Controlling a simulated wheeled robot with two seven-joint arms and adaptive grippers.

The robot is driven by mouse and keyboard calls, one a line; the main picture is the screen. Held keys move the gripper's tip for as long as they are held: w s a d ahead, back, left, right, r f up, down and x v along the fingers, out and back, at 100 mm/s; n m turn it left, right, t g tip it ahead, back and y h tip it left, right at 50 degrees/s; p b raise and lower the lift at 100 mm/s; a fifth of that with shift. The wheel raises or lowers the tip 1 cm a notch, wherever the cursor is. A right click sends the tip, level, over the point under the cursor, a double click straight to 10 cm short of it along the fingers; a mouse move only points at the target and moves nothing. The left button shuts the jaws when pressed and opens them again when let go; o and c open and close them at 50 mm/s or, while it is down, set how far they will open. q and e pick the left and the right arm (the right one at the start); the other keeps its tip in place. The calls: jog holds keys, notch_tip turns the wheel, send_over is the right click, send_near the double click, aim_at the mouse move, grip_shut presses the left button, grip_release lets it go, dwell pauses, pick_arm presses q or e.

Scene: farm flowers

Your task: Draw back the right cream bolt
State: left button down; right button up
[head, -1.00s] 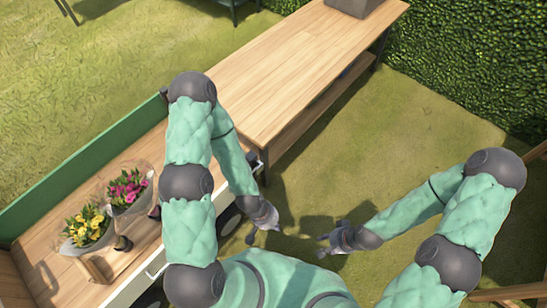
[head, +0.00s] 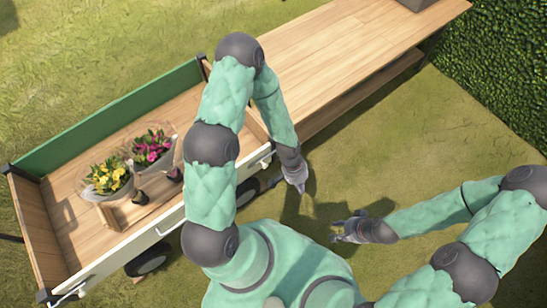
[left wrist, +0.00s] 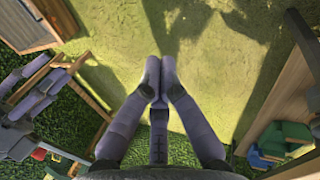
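A wooden cart with a cream front panel (head: 125,252) stands at the left. A pale bolt (head: 263,160) shows at the right end of that panel, partly behind my left arm. Another pale bolt or handle (head: 170,226) is at the panel's middle, and one more (head: 68,294) at its left end. My left gripper (head: 303,188) hangs over the grass, right of the right bolt and apart from it. Its fingers meet in the left wrist view (left wrist: 160,82), with nothing between them. My right gripper (head: 336,230) is over the grass, away from the cart, its fingers apart and empty.
Wrapped yellow flowers (head: 107,176) and pink flowers (head: 152,147) stand in the cart near a small wooden crate (head: 117,215). A long wooden table (head: 330,60) adjoins the cart's right end. A hedge (head: 500,70) borders the right. Open grass (head: 430,140) lies between.

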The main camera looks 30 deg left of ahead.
pick_arm(q)
jog(key=w+a+r+m+y, duration=0.2)
jog(key=w+a+r, duration=0.1)
jog(key=w+a, duration=0.2)
jog(key=w+a+r+m+g+y+p, duration=0.1)
jog(key=w+a+r+m+y, duration=0.1)
jog(key=w+a, duration=0.4)
notch_tip(320, 180, up, 2)
jog(key=shift+w+a+r+m+y+p, duration=0.2)
jog(key=shift+a+r+m+y+p, duration=0.15)
jog(key=shift+y, duration=0.35)
jog(key=shift+d+f, duration=0.1)
jog(key=s+a+f+b, duration=0.3)
jog(key=s+f+b, duration=0.1)
jog(key=f, duration=0.5)
jog(key=shift+s+a, duration=0.15)
jog(key=shift+s, duration=0.65)
